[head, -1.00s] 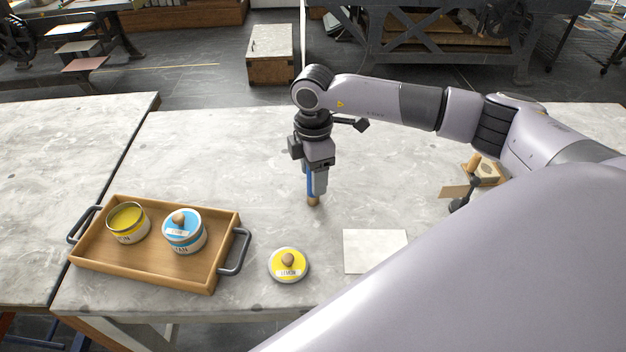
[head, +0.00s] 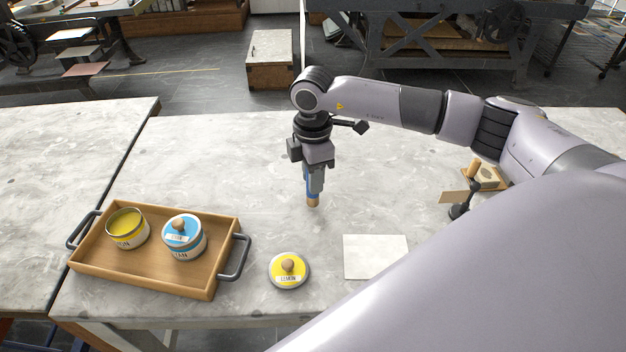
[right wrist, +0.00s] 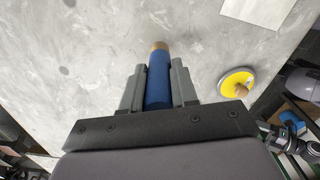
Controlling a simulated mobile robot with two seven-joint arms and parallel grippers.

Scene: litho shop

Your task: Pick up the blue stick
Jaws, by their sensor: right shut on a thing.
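The blue stick (right wrist: 158,82) is a blue cylinder with a tan wooden end. In the right wrist view it lies between the two grey fingers of my right gripper (right wrist: 158,85), which are shut on it. In the head view my right gripper (head: 314,182) points down over the middle of the table. The stick's tan end (head: 312,202) shows below the fingers, with a little blue above it. I cannot tell whether that end touches the table. The upper part of the stick is hidden by the gripper. My left gripper is not in view.
A wooden tray (head: 145,276) with an open yellow tin (head: 127,228) and a lidded blue tin (head: 184,238) stands at left. A yellow lid (head: 289,270) and a pale sheet (head: 375,257) lie in front. A wooden block (head: 487,178) is at right. The table behind my gripper is clear.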

